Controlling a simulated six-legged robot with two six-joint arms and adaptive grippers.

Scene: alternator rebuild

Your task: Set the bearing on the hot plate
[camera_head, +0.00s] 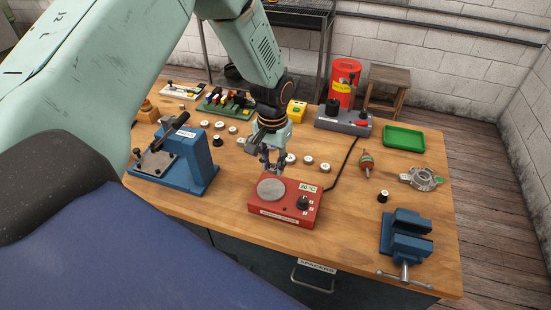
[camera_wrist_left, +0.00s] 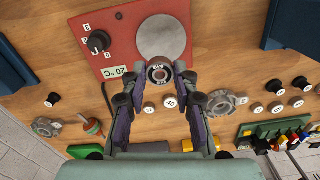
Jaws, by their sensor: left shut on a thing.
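The hot plate (camera_head: 285,215) is a red box near the table's front edge. It has a round grey heating disc (camera_head: 271,189), a black knob and a display reading 20 °C. My left gripper (camera_head: 272,167) is just behind the disc, pointing down. In the left wrist view the left gripper (camera_wrist_left: 160,72) is shut on the bearing (camera_wrist_left: 159,75), a small ring with a dark band. The bearing is beside the disc's edge (camera_wrist_left: 162,38) in that view; its height above the plate is hard to judge. The right gripper is not in view.
A blue press (camera_head: 195,165) stands left, and a blue vise (camera_head: 405,240) stands front right. Several small white-topped parts lie behind the plate. A green tray (camera_head: 404,138) and a metal housing (camera_head: 421,178) are at right. A black cable runs back from the plate.

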